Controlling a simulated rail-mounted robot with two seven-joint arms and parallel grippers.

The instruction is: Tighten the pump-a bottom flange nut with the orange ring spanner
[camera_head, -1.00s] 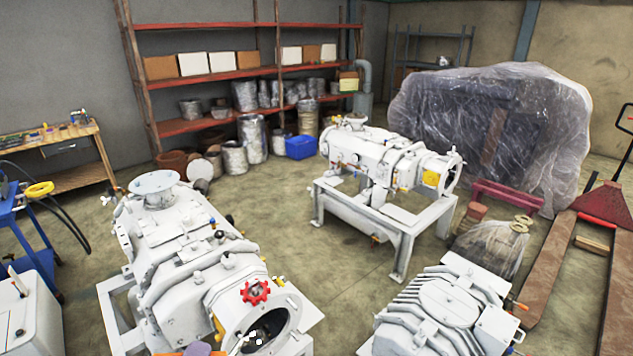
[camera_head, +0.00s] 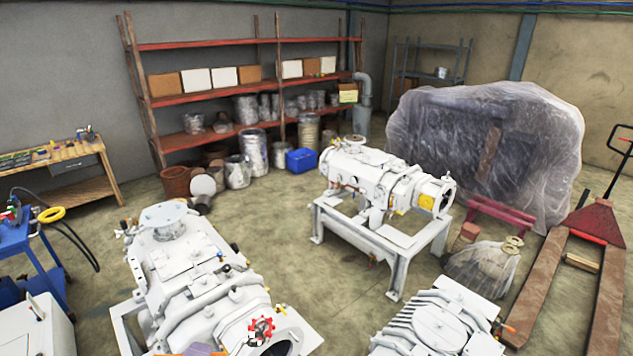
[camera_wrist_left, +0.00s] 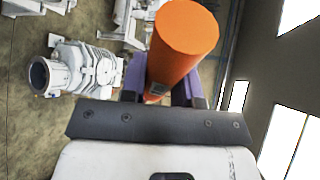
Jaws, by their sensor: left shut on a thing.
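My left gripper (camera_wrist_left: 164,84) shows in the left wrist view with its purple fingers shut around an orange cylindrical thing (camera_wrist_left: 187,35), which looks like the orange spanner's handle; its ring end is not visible. In the head view only a purple and orange bit of it shows at the bottom edge. A white pump (camera_head: 185,265) stands in the near left foreground with a red handwheel (camera_head: 261,328) and a round opening, cut off at the bottom. I cannot tell which pump is pump-a. I cannot make out the bottom flange nut. My right gripper is not in view.
Another white pump (camera_head: 385,180) stands on a frame in the middle. A finned white machine (camera_head: 435,325) is at lower right. A blue trolley (camera_head: 40,255) is at left, a pallet jack (camera_head: 600,225) at right. Bare floor (camera_head: 310,275) lies between the pumps.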

